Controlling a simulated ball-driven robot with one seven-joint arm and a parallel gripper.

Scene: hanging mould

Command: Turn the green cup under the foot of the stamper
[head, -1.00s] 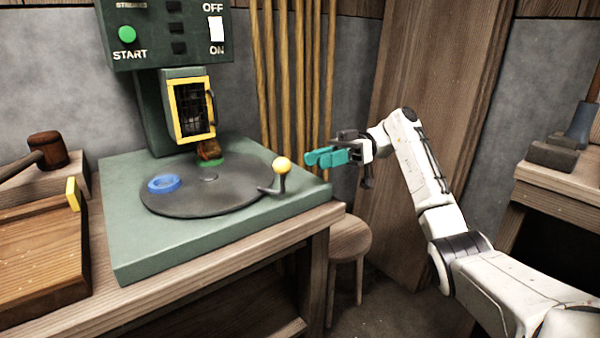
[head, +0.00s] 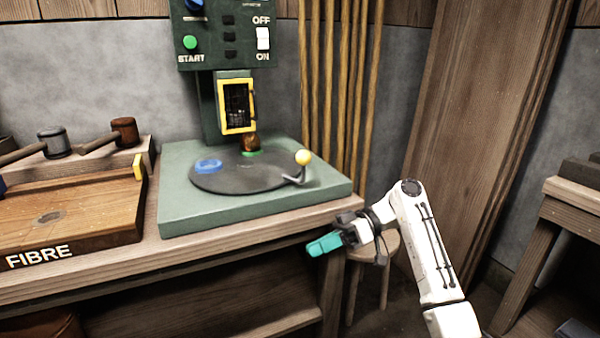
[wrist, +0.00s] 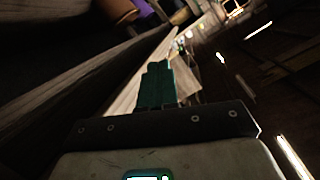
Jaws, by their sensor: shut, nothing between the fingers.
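The green cup (head: 252,153) shows as a low green rim at the back of the dark turntable (head: 225,180), below the stamper's brown foot (head: 249,142). The foot hides part of it, and I cannot tell whether they touch. A blue cup (head: 208,166) sits at the left of the turntable. The fingers also show in the wrist view (wrist: 157,86).
The stamper's panel (head: 230,35) has a green START button (head: 190,42) and an ON/OFF switch (head: 263,38). A yellow-framed guard (head: 237,106) stands above the foot. A wooden board (head: 70,215) and mallets (head: 124,130) lie left. A stool (head: 385,244) stands behind my gripper.

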